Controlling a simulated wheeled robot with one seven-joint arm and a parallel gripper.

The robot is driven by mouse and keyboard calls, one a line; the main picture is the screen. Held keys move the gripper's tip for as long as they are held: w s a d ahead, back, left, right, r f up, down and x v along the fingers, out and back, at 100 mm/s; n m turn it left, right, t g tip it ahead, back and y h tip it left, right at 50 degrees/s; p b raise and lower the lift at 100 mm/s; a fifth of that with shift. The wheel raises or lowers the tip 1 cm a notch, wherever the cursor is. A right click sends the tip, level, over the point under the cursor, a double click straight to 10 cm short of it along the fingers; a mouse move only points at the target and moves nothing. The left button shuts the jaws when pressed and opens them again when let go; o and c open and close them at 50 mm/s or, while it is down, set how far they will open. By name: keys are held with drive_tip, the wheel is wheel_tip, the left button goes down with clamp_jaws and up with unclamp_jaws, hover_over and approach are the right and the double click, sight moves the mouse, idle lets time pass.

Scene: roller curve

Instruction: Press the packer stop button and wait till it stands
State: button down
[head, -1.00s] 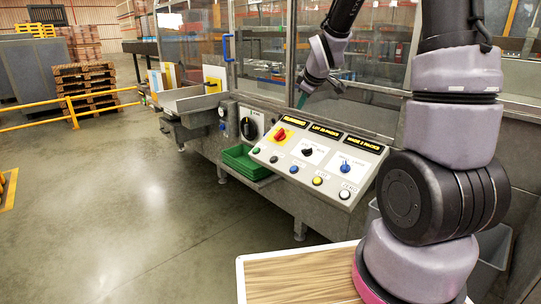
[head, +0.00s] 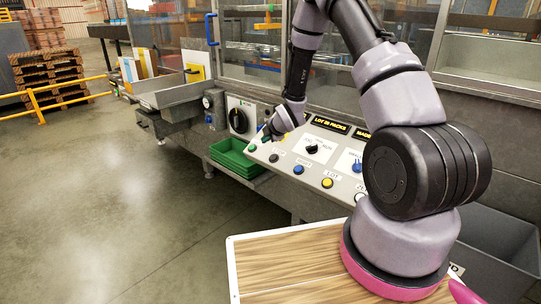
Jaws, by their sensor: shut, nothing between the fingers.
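The sloped grey control panel (head: 318,160) stands on the packer machine. Its lower row has a green button (head: 252,147), a black button (head: 273,158), a blue button (head: 298,169), a yellow button (head: 327,183) and a white one (head: 359,197) partly behind my arm. Their labels are too small to read surely, so I cannot tell which is the stop. My gripper (head: 267,137) is shut and empty, pointing down at the panel's left end, close to the green and black buttons. Contact cannot be told. The gripper and wrist hide the red knob on its yellow plate.
A black rotary switch (head: 238,121) sits left of the panel. Green trays (head: 233,156) lie below it. Glass guards stand behind the panel. A wooden-topped table (head: 290,268) lies in front, and a grey bin (head: 500,240) is at right.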

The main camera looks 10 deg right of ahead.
sight(273, 160)
drive_tip(key=shift+w+f, duration=0.1)
idle(0.3)
drive_tip(key=shift+w+d+f, duration=0.45)
drive_tip(key=shift+d+f, duration=0.15)
drive_tip(key=shift+f, duration=0.65)
drive_tip(key=shift+w+d+f, duration=0.4)
drive_tip(key=shift+d+f, duration=0.15)
drive_tip(key=shift+f, duration=0.75)
drive_tip(key=shift+w+d+f, duration=0.45)
drive_tip(key=shift+d+f, duration=0.15)
drive_tip(key=shift+f, duration=0.65)
drive_tip(key=shift+w+d+f, duration=0.1)
drive_tip(key=shift+d+f, duration=0.05)
drive_tip(key=shift+f, duration=0.2)
drive_tip(key=shift+w+d+f, duration=0.15)
drive_tip(key=shift+d+f, duration=0.05)
drive_tip(key=shift+f, duration=0.15)
drive_tip(key=shift+a+r, duration=0.1)
drive_tip(key=shift+r, duration=0.05)
drive_tip(key=shift+s+a+r, duration=0.25)
drive_tip(key=shift+s+r, duration=0.05)
drive_tip(key=shift+r, duration=0.25)
